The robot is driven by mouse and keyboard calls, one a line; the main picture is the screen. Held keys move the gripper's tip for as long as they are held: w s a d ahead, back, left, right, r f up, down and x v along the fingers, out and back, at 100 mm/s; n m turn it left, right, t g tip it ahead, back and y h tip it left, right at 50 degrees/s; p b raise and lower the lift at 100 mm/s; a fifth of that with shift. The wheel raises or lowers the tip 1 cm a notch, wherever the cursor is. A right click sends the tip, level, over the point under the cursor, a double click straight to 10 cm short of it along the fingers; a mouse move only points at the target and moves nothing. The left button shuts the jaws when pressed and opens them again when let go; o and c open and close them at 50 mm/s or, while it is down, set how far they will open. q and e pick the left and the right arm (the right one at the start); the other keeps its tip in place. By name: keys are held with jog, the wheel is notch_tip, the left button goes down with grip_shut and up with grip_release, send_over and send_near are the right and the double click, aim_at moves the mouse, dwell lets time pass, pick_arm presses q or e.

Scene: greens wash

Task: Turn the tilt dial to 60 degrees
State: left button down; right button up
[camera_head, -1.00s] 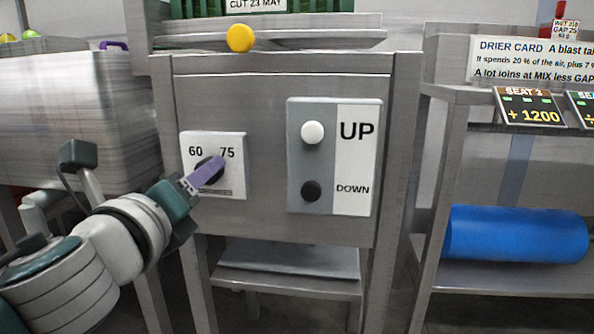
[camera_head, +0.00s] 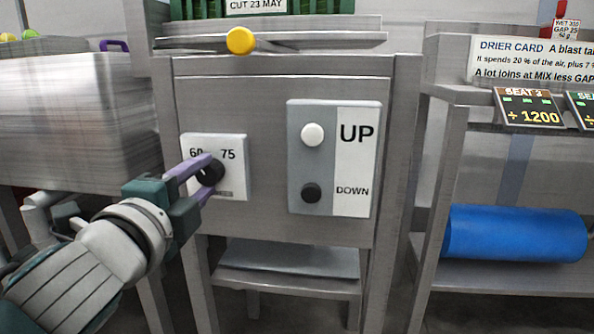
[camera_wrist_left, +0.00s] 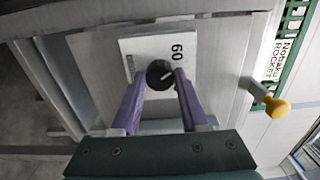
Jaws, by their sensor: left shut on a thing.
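The tilt dial is a round black knob (camera_head: 211,172) on a white plate (camera_head: 237,185) marked 60 at left and 75 at right. My left gripper (camera_head: 204,174) has its purple fingers on opposite sides of the knob and is shut on it. In the left wrist view the knob (camera_wrist_left: 159,74) sits between the fingertips, and its pale pointer line slants up and right, roughly towards the 60 mark. That view is turned sideways, and the 75 is hidden there. In the head view a finger partly covers the 60. My right gripper is not in view.
Right of the dial is a panel with a white UP button (camera_head: 312,134) and a black DOWN button (camera_head: 311,193). A yellow knob (camera_head: 240,41) sticks out above. A blue roll (camera_head: 515,233) lies on the shelf at right.

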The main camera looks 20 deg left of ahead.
pick_arm(q)
jog(key=shift+n, duration=1.1)
jog(key=shift+c, duration=2.1)
grip_release()
jog(key=p+v, duration=0.2)
jog(key=v, duration=0.8)
jog(key=shift+w, duration=0.1)
